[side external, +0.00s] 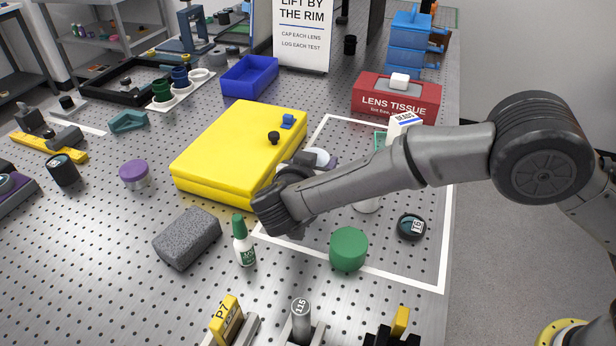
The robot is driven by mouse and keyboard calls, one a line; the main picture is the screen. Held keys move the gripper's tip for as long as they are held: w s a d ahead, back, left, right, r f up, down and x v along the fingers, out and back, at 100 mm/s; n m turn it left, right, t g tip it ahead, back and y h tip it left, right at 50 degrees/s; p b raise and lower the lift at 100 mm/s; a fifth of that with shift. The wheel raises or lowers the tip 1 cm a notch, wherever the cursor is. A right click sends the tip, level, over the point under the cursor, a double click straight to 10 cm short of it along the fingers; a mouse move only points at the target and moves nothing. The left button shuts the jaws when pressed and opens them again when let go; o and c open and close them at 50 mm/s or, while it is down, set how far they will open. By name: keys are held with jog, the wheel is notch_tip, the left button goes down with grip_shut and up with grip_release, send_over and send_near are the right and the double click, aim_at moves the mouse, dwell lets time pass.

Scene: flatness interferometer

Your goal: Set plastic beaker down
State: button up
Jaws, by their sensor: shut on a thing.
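My gripper (300,163) is over the right edge of the yellow case, mostly hidden behind my wrist. Its fingertips do not show clearly. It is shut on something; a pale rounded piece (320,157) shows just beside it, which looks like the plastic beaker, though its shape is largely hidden. I cannot tell whether it touches a surface. A whitish cylinder (368,204) stands under my forearm inside the white outlined area (445,240), partly covered.
The yellow case (235,145) lies left of my gripper. A green-capped bottle (243,245), grey block (187,238), green round lid (348,248) and black round piece (411,226) stand in front. A red tissue box (395,100) and blue bin (250,76) are behind.

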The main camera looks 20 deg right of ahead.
jog(key=shift+w+a+f, duration=0.25)
jog(key=shift+w+f, duration=0.25)
jog(key=shift+f, duration=0.15)
jog(key=shift+w+a+f, duration=0.2)
jog(key=shift+w+f, duration=0.25)
jog(key=shift+f, duration=1.7)
jog(key=shift+f, duration=0.1)
jog(key=o, duration=1.3)
jog(key=v, duration=0.7)
jog(key=shift+s+a, duration=0.2)
jog(key=shift+a, duration=0.05)
jog(key=shift+r, duration=0.2)
